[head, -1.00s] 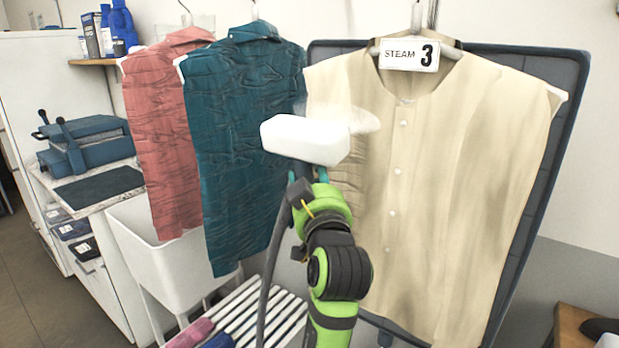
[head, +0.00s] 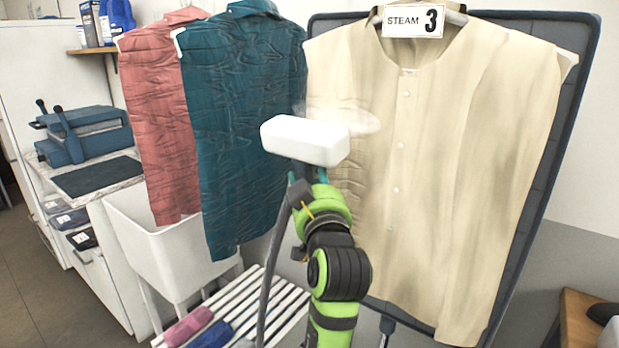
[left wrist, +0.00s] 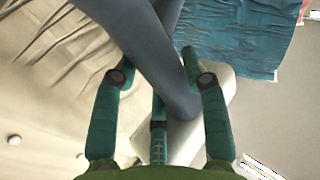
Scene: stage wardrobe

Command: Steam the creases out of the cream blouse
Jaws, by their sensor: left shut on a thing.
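The cream blouse (head: 460,190) hangs in front of a dark padded board, with a "STEAM 3" tag (head: 413,20) at its neck. Creases show along its left edge beside my arm; its middle and right look mostly smooth with soft folds. In the left wrist view, the blouse (left wrist: 40,105) shows creases at upper left. My left gripper (head: 307,178) is shut on the white steamer head (head: 305,140), which is over the blouse's left edge. Pale steam (head: 352,118) spreads right from it. I cannot tell whether it touches the cloth. My right gripper is out of view.
A creased teal shirt (head: 250,130) and a pink shirt (head: 160,120) hang close on the left. Below are a white bin (head: 165,262) and a slatted rack (head: 262,310) with rolled cloths. A grey hose (head: 272,265) runs beside my arm. The dark board (head: 560,130) stands behind the blouse.

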